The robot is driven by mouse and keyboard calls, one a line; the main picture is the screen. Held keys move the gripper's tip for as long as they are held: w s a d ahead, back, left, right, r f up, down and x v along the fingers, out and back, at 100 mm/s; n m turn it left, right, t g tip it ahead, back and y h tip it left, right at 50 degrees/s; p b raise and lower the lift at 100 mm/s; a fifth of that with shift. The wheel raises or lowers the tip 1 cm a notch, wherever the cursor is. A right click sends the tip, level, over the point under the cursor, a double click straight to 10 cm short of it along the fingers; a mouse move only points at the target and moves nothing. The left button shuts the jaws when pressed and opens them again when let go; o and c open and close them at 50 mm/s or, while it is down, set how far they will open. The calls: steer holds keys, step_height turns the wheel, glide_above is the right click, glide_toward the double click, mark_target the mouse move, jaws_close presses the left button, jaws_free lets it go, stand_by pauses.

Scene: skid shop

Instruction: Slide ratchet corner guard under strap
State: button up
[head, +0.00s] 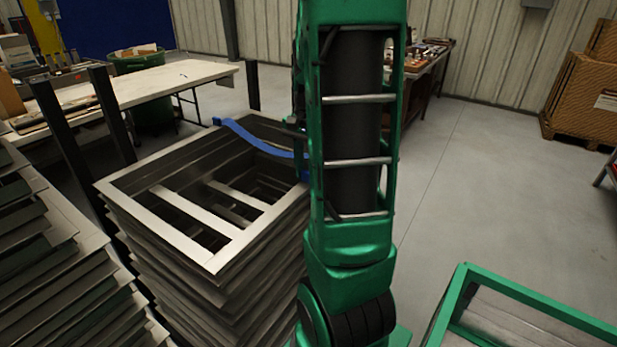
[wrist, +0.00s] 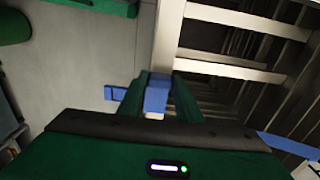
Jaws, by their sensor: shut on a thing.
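A blue strap (head: 255,140) lies in a slack curve across the far part of the top of a stack of grey metal frames (head: 150,185). A strip of it also shows at the lower right of the wrist view (wrist: 288,146). In the wrist view my gripper (wrist: 160,82) is shut on a blue piece (wrist: 157,96), seemingly the corner guard, at the edge of the stack's top frame (wrist: 167,45). A smaller blue part shows just left of the fingers; I cannot tell whether it is the same piece. My arm hides the gripper in the head view.
Another stack of metal frames (head: 50,255) stands close on the left, with dark upright posts (head: 110,112) between. A white table (head: 180,80) is behind. A green-edged frame (head: 540,297) is at the lower right.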

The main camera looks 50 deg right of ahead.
steer(key=shift+d, duration=0.1)
steer(key=shift+w+d, duration=0.2)
steer(key=shift+d, duration=1.75)
steer(key=shift+w+d, duration=0.15)
steer(key=shift+d, duration=1.85)
steer(key=shift+w+d, duration=0.15)
steer(key=shift+d, duration=2.05)
steer(key=o, duration=0.8)
